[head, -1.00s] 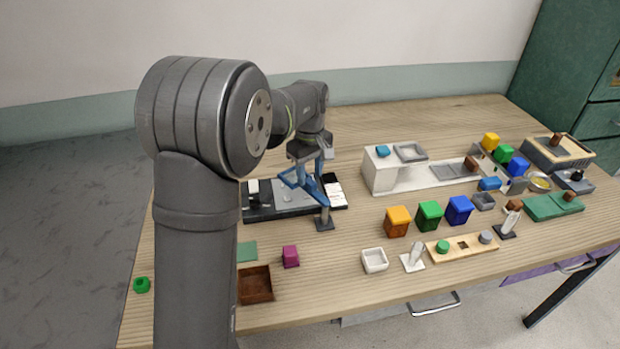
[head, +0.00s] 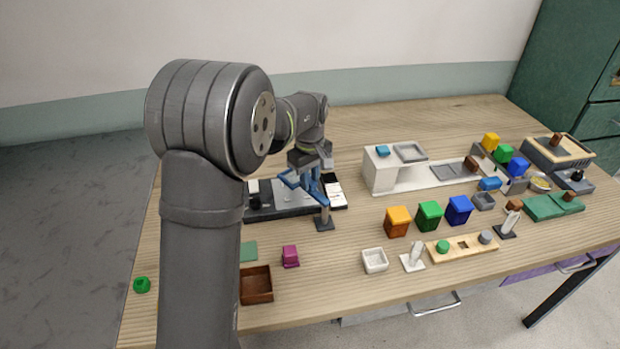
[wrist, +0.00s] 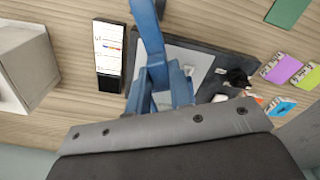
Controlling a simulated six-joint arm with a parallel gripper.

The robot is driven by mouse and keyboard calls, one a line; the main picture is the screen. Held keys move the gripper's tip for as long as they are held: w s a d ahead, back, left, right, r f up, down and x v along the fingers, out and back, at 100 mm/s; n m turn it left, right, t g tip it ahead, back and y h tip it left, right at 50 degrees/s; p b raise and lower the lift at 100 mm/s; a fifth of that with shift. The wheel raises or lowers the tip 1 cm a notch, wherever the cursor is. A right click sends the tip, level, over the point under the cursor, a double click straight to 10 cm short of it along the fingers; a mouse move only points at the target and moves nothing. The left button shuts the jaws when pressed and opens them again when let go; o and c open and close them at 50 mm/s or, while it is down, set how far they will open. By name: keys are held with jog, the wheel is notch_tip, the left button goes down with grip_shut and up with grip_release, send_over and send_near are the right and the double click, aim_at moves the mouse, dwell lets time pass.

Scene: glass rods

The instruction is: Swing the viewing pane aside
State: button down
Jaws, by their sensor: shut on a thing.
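In the wrist view, my gripper (wrist: 160,88) is shut on the blue bar (wrist: 149,28), which runs from between the fingers to the top edge. The dark apparatus lies below them there. The fingers hide part of the frame, and I cannot make out its glass.
A white strip with coloured marks (wrist: 109,45) lies beside the apparatus. A white bench unit (head: 380,172) stands to the right. Orange (head: 397,222), green and blue blocks stand to the front right. A brown tray (head: 256,286) and magenta block (head: 290,256) are in front.

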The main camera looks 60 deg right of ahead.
jog(key=n, duration=0.1)
jog(key=a+n, duration=0.1)
jog(key=shift+w+a+n, duration=0.15)
jog(key=shift+a+n, duration=0.1)
jog(key=shift+n, duration=0.15)
jog(key=shift+s+a+n, duration=0.3)
jog(key=shift+a+n, duration=0.45)
jog(key=shift+n, duration=0.8)
jog(key=shift+s+a+n, duration=0.25)
jog(key=shift+a+n, duration=0.45)
jog(key=shift+n, duration=0.8)
jog(key=shift+s+a+n, duration=0.3)
jog(key=shift+a+n, duration=0.45)
jog(key=shift+n, duration=0.8)
jog(key=c, duration=1.3)
grip_release()
